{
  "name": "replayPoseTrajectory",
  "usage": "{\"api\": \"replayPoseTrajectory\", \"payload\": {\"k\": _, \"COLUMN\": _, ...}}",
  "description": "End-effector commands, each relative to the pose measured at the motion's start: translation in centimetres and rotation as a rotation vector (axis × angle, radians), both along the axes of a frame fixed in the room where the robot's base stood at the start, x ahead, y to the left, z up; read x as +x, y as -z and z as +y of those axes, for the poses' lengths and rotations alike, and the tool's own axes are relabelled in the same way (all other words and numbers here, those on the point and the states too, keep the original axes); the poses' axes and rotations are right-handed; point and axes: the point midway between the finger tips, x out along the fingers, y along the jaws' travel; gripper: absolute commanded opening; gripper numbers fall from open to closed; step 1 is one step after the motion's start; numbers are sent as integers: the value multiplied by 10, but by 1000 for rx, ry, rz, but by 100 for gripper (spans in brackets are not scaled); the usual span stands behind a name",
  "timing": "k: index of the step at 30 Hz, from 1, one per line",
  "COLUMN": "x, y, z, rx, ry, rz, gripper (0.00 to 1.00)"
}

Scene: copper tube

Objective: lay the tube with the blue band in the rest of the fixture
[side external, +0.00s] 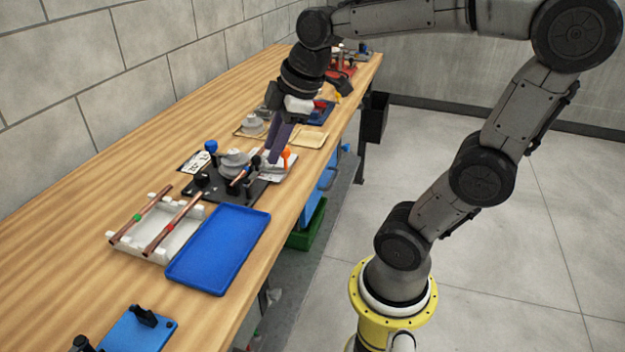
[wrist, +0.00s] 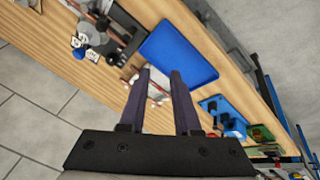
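I cannot make out a blue band on any tube. The white rack (side external: 160,246) holds two copper tubes, one with a green band (side external: 138,217) and one with a red band (side external: 170,227). The fixture (side external: 222,191) is a dark plate with grey round parts, beyond the rack; a short copper-coloured length (side external: 241,176) shows at its right side. My gripper (side external: 275,158) hangs over the fixture's far right side in the side view, fingers pointing down. In the wrist view my gripper (wrist: 160,72) is open, with nothing seen held; the rack shows partly between its fingers.
A blue tray (side external: 220,248) lies empty to the right of the rack. A blue plate with black clamps (side external: 138,330) sits at the near end. An orange-topped part (side external: 287,153) stands close to my fingers. More fixtures stand farther along the bench. The wall-side bench is clear.

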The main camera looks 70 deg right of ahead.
Motion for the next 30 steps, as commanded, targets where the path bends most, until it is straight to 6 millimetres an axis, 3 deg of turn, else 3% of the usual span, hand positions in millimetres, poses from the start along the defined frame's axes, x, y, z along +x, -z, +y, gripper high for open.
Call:
{"api": "replayPoseTrajectory", "payload": {"k": 6, "x": -55, "y": 16, "z": 34, "rx": 161, "ry": 320, "rz": -62, "gripper": 31}}
{"api": "replayPoseTrajectory", "payload": {"k": 12, "x": -83, "y": 30, "z": 45, "rx": 270, "ry": 510, "rz": -88, "gripper": 31}}
{"api": "replayPoseTrajectory", "payload": {"k": 30, "x": -88, "y": 34, "z": 46, "rx": 298, "ry": 563, "rz": -93, "gripper": 31}}
